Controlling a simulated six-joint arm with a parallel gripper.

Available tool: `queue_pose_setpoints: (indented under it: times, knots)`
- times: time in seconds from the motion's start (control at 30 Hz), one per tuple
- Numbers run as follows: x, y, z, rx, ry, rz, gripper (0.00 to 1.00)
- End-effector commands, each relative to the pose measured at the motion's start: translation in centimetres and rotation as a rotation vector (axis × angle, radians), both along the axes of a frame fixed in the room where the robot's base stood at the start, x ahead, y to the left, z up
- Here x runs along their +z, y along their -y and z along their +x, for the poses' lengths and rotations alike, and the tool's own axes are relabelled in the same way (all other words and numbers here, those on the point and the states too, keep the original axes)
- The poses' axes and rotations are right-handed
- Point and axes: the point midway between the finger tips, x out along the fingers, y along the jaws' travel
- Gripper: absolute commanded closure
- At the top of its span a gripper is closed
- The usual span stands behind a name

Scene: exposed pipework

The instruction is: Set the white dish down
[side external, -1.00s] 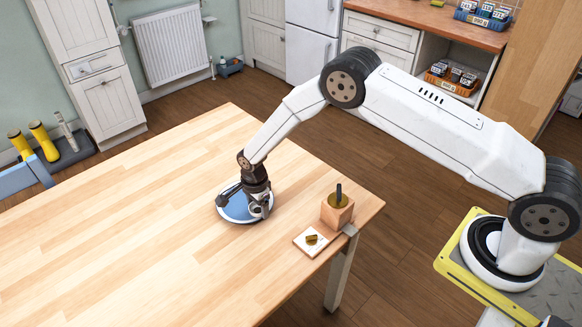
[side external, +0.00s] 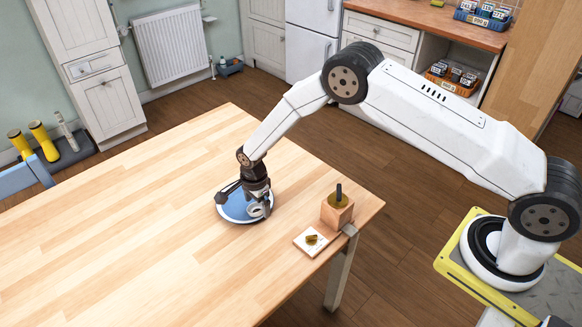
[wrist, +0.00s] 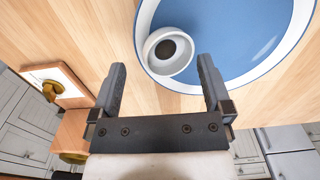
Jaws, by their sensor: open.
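The white dish (wrist: 160,36) is a small round white piece with a dark centre. It sits on the blue plate with a white rim (wrist: 225,40), near the plate's edge. In the side view the dish (side external: 257,210) shows on the near right part of the plate (side external: 235,208). My gripper (wrist: 160,66) is open, its two fingers apart with the dish just beyond and between their tips. It also shows low over the plate in the side view (side external: 252,203). Whether a finger touches the dish cannot be told.
A wooden block with a dark peg (side external: 337,210) and a small white tile with a brass piece (side external: 311,240) stand at the table's right edge. The wooden table (side external: 130,220) is clear to the left and front of the plate.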

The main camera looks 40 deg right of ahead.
Motion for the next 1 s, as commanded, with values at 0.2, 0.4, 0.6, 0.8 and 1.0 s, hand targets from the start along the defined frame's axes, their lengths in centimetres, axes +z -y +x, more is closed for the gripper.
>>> queue_pose_setpoints:
  times: [0.2, 0.4, 0.6, 0.8, 1.0]
  knots:
    - [2.6, 0.0, 0.0, 0.0, 0.002, 0.0, 0.0]
    - [5.5, 0.0, 0.0, 0.0, 0.001, 0.0, 0.0]
    - [8.4, 0.0, -0.1, 0.0, 0.001, 0.0, 0.0]
    - [10.4, 0.0, -0.1, 0.0, 0.0, 0.0, 0.0]
    - [11.1, 0.0, -0.1, 0.0, -0.001, 0.0, 0.0]
